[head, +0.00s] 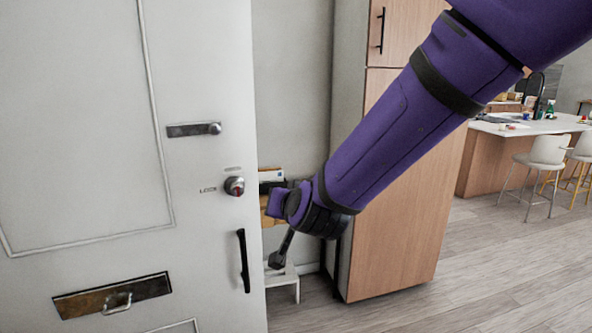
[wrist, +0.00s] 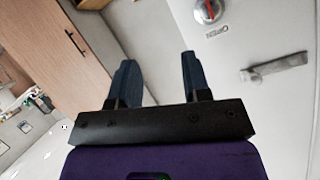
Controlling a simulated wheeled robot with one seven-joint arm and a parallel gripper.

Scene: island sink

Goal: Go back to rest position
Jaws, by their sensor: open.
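My gripper (wrist: 158,75) is open and empty, its two dark fingers spread apart in the wrist view. In the head view my purple arm reaches down from the upper right, and the gripper (head: 277,258) points down, just right of the white door's edge. The white door (head: 90,110) fills the left side. It carries a red and silver lock knob (head: 234,186), a lever handle (head: 195,129) and a black pull handle (head: 243,260). In the wrist view the knob (wrist: 208,9) shows beyond the right finger. I see no contact with the door; the exact gap is unclear.
A tall wooden cabinet (head: 405,220) stands behind my arm. A small white stool (head: 285,284) is beyond the gripper. At the right are an island counter (head: 540,126) and white chairs (head: 545,152). Open wooden floor (head: 500,265) lies at the lower right.

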